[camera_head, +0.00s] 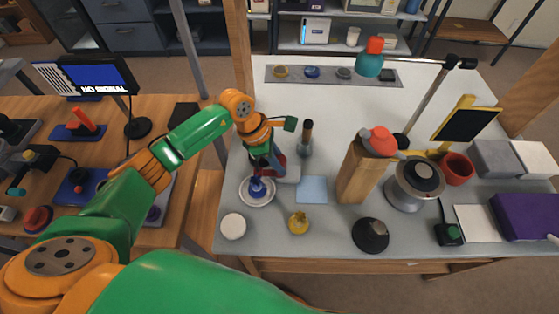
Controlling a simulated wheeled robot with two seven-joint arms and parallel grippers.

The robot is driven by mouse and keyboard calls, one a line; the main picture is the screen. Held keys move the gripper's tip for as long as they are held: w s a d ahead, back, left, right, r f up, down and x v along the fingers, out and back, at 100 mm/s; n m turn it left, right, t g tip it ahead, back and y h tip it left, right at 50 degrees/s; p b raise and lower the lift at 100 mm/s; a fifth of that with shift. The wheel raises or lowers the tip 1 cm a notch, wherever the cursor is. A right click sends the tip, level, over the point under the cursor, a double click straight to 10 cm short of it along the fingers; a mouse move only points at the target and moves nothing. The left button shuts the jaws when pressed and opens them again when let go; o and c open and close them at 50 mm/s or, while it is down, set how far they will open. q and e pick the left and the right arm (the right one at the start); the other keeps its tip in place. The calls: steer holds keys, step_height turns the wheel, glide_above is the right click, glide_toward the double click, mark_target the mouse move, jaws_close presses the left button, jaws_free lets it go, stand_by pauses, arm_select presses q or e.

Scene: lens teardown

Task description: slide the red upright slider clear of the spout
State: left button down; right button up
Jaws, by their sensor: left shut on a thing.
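My left arm reaches in from the left, and my left gripper (265,160) points down at the left part of the grey table. It is shut on a red upright piece (281,161), which I take to be the red slider; the fingers hide much of it. A pale grey block (292,173) lies right beside it. A blue knob-like part (257,188) stands just below the gripper on a white saucer (270,198). I cannot make out the spout clearly. My right gripper is not in view.
A dark upright cylinder (306,138) stands close right of the gripper. A light blue square (312,190), a yellow knob (298,222) and a white disc (233,226) lie nearby. A tall wooden block (358,175) stands to the right. The table's back middle is clear.

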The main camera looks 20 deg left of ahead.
mark_target(293, 175)
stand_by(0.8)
arm_select(q)
steer(key=d+b, duration=0.1)
steer(key=w+d+b, duration=0.1)
steer(key=d, duration=0.1)
steer(key=shift+d+f, duration=0.1)
steer(key=shift+f, duration=0.1)
steer(key=shift+d+r, duration=0.1)
steer(key=shift+d, duration=0.1)
steer(key=c, duration=0.7)
jaws_free()
steer(key=b+v, duration=0.1)
steer(key=v, duration=0.5)
steer(key=shift+a+r, duration=0.15)
steer(key=shift+a, duration=0.1)
steer(key=shift+s+r, duration=0.1)
steer(key=shift+r, duration=0.3)
